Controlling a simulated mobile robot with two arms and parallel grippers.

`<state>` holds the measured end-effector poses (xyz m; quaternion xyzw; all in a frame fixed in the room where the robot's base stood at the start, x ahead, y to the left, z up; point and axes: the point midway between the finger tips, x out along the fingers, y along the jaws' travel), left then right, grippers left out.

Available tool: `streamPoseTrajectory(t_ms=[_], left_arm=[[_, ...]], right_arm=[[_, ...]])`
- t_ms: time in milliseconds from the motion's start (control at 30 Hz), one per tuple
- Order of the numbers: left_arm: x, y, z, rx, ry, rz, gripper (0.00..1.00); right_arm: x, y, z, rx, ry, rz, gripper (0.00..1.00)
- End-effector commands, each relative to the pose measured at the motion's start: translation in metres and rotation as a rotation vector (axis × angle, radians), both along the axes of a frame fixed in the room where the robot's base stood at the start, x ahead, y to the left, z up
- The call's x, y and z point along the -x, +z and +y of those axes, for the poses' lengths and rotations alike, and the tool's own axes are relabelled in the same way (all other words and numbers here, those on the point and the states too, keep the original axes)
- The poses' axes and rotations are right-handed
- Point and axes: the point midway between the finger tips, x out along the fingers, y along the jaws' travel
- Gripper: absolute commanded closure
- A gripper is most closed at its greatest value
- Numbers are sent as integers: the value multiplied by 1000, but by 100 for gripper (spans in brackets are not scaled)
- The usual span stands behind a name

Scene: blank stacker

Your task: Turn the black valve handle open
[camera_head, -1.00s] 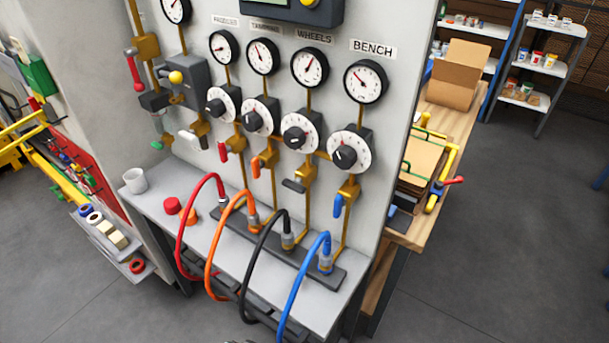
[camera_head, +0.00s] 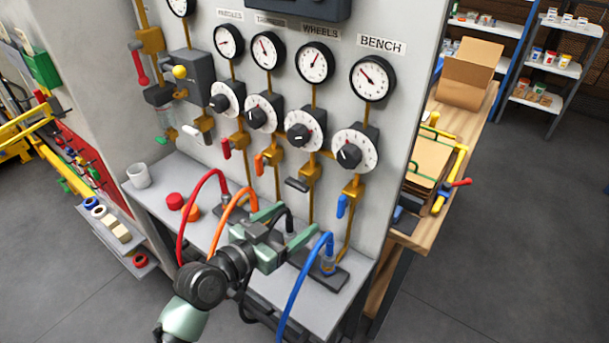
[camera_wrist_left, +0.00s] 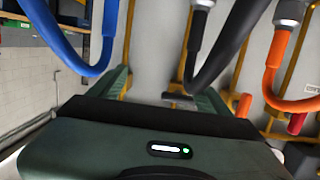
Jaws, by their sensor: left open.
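The black valve handle (camera_head: 298,184) sticks out sideways from a brass valve below the third gauge and dial, above the black hose (camera_head: 287,222). My left gripper (camera_head: 286,226) is below the handle, in front of the hose connections, with its two green fingers apart and nothing held. In the left wrist view the handle (camera_wrist_left: 180,97) shows between the open fingers (camera_wrist_left: 166,88), some way beyond them. The black hose also passes close to the fingers in that view (camera_wrist_left: 222,45). My right gripper is not in view.
The red hose (camera_head: 190,215), orange hose (camera_head: 222,222) and blue hose (camera_head: 297,285) loop out around my left arm. Red (camera_head: 227,147), orange (camera_head: 259,163) and blue (camera_head: 342,205) valve handles flank the black one. A white cup (camera_head: 139,175) and red cap (camera_head: 175,201) stand left on the shelf.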

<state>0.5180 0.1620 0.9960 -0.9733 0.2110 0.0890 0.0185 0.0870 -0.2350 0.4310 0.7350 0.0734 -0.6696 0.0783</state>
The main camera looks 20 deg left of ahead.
Motion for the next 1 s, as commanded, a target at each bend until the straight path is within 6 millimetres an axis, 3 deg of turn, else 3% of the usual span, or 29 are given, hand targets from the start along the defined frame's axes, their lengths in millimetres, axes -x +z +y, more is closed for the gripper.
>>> streamPoseTrajectory(t_ms=[100,233,700,1000], left_arm=[[-23,28,17,46,50,-118,22],[-34,41,25,68,78,-170,22],[-95,42,3,70,79,-170,22],[-105,40,-1,68,79,-169,22]], right_arm=[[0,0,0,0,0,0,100],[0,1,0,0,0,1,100],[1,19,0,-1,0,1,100],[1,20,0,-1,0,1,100]])
